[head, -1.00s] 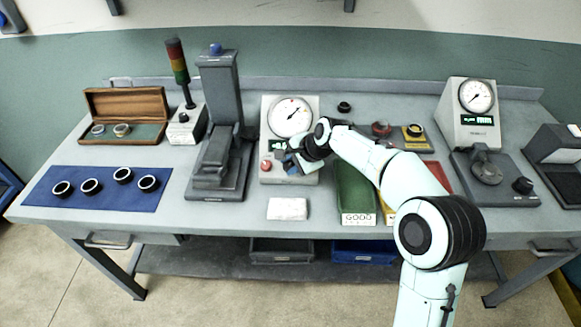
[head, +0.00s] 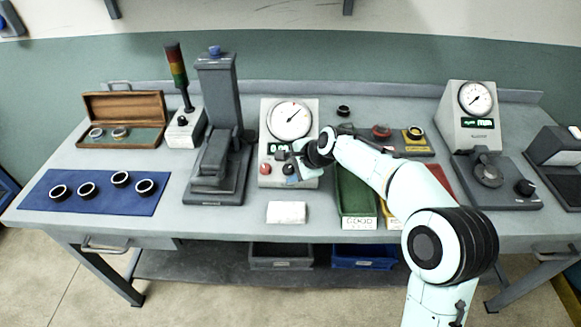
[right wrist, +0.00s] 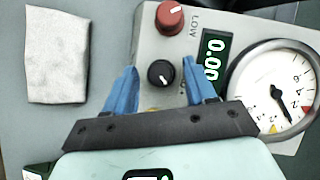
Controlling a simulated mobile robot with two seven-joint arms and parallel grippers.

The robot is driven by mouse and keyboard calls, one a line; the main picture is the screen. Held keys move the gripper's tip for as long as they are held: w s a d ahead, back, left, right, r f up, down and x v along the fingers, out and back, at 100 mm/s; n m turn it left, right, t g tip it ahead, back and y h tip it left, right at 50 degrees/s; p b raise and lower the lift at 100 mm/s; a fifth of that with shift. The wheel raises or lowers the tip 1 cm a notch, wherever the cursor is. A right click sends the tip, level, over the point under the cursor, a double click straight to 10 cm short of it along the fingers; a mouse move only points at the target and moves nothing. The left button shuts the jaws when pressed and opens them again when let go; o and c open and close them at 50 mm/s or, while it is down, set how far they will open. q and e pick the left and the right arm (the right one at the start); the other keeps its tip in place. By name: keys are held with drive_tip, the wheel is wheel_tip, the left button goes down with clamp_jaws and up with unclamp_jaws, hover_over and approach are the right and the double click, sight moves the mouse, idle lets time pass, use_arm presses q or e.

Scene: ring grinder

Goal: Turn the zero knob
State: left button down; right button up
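The gauge unit (head: 266,140) stands at the back middle of the bench, with a round dial (head: 290,118), a red knob (head: 265,168) and a small black knob (right wrist: 161,72) on its front. In the right wrist view the red knob (right wrist: 170,17) has "LOW" beside it, and the display (right wrist: 213,58) reads 0.00. My right gripper (right wrist: 160,78) is open, its blue fingers on either side of the black knob with gaps showing. I cannot read a label for the black knob. My left gripper is not in view.
A white pad (head: 286,212) lies in front of the unit. A green bin (head: 356,195) stands to its right, under my right arm. A grey press (head: 217,130) stands to the left. A blue mat (head: 105,186) carries several dark rings. A second gauge (head: 473,115) stands far right.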

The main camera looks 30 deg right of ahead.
drive_tip(key=v, duration=1.3)
drive_tip(key=shift+s+p, duration=0.15)
drive_tip(key=shift+p, duration=0.25)
drive_tip(key=shift+r, duration=0.1)
